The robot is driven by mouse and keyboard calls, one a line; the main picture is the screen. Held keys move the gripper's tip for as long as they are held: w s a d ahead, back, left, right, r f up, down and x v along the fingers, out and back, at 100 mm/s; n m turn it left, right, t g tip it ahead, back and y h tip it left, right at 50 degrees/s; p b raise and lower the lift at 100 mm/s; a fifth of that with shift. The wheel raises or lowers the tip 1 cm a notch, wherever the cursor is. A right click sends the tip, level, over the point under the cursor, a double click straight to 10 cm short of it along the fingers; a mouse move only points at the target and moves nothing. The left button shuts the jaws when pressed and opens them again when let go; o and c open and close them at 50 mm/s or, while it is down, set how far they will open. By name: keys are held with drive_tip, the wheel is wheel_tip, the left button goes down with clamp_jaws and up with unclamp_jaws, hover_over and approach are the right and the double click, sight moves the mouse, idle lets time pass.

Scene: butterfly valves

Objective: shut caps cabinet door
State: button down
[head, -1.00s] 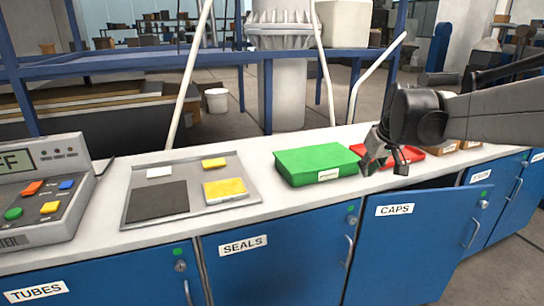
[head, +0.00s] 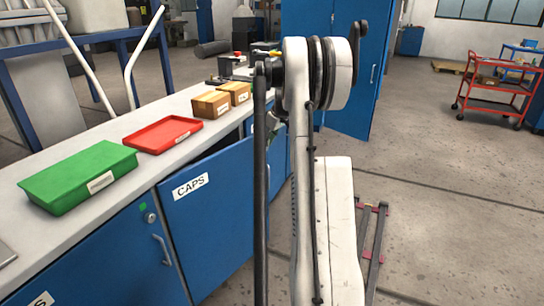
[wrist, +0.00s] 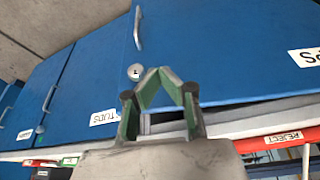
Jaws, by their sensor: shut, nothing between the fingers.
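The blue caps cabinet door (head: 218,215), with its white CAPS label, stands ajar under the counter, with a dark gap along its top edge in the head view. In the wrist view the door (wrist: 230,50) shows its label in part at the right, and its round lock and handle. My gripper (wrist: 162,76) has its green-padded fingertips together, empty, in front of the door's top edge near the lock. I cannot tell whether it touches the door. In the head view my arm hides most of the gripper and the door's handle side.
On the counter (head: 20,235) stand a green box (head: 80,178), a red tray (head: 163,134) and cardboard boxes (head: 211,105). Neighbouring blue cabinets flank the door. A tall blue cabinet (head: 340,60) and a red cart (head: 497,88) stand farther off. The floor at right is mostly clear.

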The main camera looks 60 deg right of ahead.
sight(265, 156)
drive_tip(key=s+d+f, duration=0.2)
drive_tip(key=d+f, duration=0.1)
drive_tip(key=d, duration=0.2)
drive_tip(key=b+x, duration=0.1)
drive_tip(key=x, duration=0.2)
drive_tip(key=w+b+x, duration=0.1)
drive_tip(key=x, duration=0.3)
drive_tip(key=w+r+b+x, duration=0.1)
drive_tip(key=x, duration=0.2)
drive_tip(key=shift+w+f, duration=0.25)
drive_tip(key=shift+f, duration=0.15)
drive_tip(key=shift+w+d+r, duration=0.1)
drive_tip(key=shift+w+d, duration=0.05)
drive_tip(key=shift+w, duration=0.5)
drive_tip(key=shift+w, duration=0.25)
drive_tip(key=w+n+p, duration=0.1)
drive_tip(key=w+n, duration=0.1)
drive_tip(key=w, duration=0.7)
drive_tip(key=shift+d+y, duration=0.25)
drive_tip(key=shift+y, duration=0.15)
